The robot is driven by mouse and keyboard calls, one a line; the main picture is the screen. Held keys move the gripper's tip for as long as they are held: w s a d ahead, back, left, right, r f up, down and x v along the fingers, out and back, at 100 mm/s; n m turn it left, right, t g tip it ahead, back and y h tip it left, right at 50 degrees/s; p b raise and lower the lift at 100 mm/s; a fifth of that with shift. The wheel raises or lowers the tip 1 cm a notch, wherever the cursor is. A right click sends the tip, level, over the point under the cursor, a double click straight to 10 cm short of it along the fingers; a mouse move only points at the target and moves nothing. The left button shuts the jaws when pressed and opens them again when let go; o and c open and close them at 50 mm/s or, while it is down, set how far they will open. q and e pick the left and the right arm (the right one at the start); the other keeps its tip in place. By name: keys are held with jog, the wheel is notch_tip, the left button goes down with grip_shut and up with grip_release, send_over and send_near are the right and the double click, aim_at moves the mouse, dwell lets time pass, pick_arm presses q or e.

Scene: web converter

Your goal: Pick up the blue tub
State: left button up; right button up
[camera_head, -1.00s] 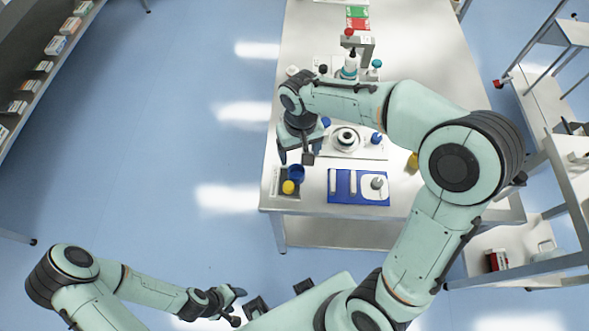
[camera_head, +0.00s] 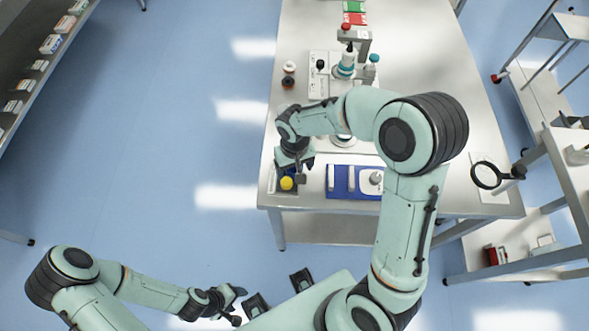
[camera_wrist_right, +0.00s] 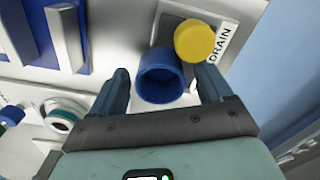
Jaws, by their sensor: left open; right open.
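The blue tub (camera_wrist_right: 160,76) is an open round cup on the drain tray (camera_wrist_right: 157,30), seen in the right wrist view. It lies between the spread fingers of my right gripper (camera_wrist_right: 164,84), which is open; contact cannot be told. A yellow round piece (camera_wrist_right: 194,40) is right beside the tub, near the right finger, and also shows in the head view (camera_head: 287,183). In the head view my right gripper (camera_head: 291,169) is over the table's near left corner and mostly hides the tub. My left gripper (camera_head: 240,306) is open and empty, low and away from the table.
A blue tray (camera_head: 343,182) with pale bars sits to the right on the metal table (camera_head: 420,120). A bench device with a teal-ringed column (camera_head: 345,66) stands farther back. A black ring (camera_head: 487,175) is at the table's right side. A shelf rack (camera_head: 570,150) stands right.

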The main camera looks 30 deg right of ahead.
jog(key=shift+c, duration=0.3)
jog(key=c, duration=1.1)
jog(key=shift+r, duration=0.1)
